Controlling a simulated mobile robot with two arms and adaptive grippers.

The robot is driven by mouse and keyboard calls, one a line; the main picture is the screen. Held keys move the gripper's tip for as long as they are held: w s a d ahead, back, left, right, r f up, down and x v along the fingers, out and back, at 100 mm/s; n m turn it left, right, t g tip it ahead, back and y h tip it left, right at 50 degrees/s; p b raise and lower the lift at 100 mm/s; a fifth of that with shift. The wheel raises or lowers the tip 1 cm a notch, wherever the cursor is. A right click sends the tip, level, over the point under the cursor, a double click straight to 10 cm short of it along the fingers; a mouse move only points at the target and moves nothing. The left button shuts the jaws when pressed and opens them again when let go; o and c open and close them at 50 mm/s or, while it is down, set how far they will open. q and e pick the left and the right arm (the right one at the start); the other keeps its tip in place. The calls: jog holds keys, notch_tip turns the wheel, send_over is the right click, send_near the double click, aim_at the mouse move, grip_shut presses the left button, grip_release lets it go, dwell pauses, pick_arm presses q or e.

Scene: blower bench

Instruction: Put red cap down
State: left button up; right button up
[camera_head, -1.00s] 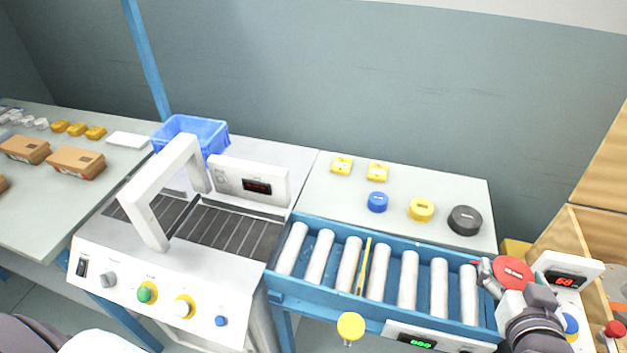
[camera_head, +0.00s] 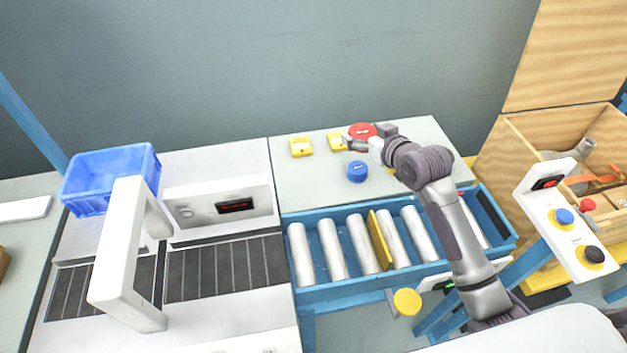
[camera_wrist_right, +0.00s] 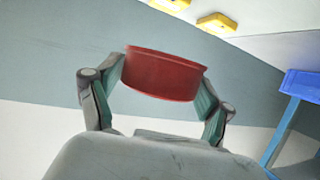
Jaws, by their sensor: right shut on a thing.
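My right gripper (camera_head: 368,141) is shut on the red cap (camera_head: 362,131) over the back part of the light table behind the roller conveyor. In the right wrist view the red cap (camera_wrist_right: 165,74) sits between both fingers of the gripper (camera_wrist_right: 160,85), one on each side. Whether the cap touches the table is not clear. The blue cap (camera_head: 357,171) lies just in front of it on the table. The yellow cap (camera_head: 392,170) is mostly hidden behind my right arm, and the black cap is hidden. My left gripper is not in view.
Two yellow blocks, one at left (camera_head: 301,147) and one beside the red cap (camera_head: 336,142), lie on the table (camera_head: 290,190). The blue-framed roller conveyor (camera_head: 330,290) runs in front. A blue crate (camera_head: 110,178) and a white arch (camera_head: 120,245) stand left. A wooden box (camera_head: 510,150) stands right.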

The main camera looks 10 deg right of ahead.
jog(key=shift+w+d, duration=0.1)
jog(key=shift+d, duration=0.1)
jog(key=shift+a, duration=0.35)
jog(key=shift+a+f, duration=0.2)
jog(key=shift+a, duration=0.1)
jog(key=p, duration=0.2)
send_over(315, 182)
notch_tip(315, 182, down, 6)
jog(key=shift+f, duration=0.4)
notch_tip(315, 182, down, 2)
jog(key=shift+f, duration=0.1)
jog(key=shift+f+p, duration=0.3)
jog(key=shift+p, duration=0.1)
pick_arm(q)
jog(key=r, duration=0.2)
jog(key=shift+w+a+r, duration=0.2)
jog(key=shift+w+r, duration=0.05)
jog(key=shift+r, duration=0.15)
pick_arm(e)
jog(key=shift+f, duration=0.25)
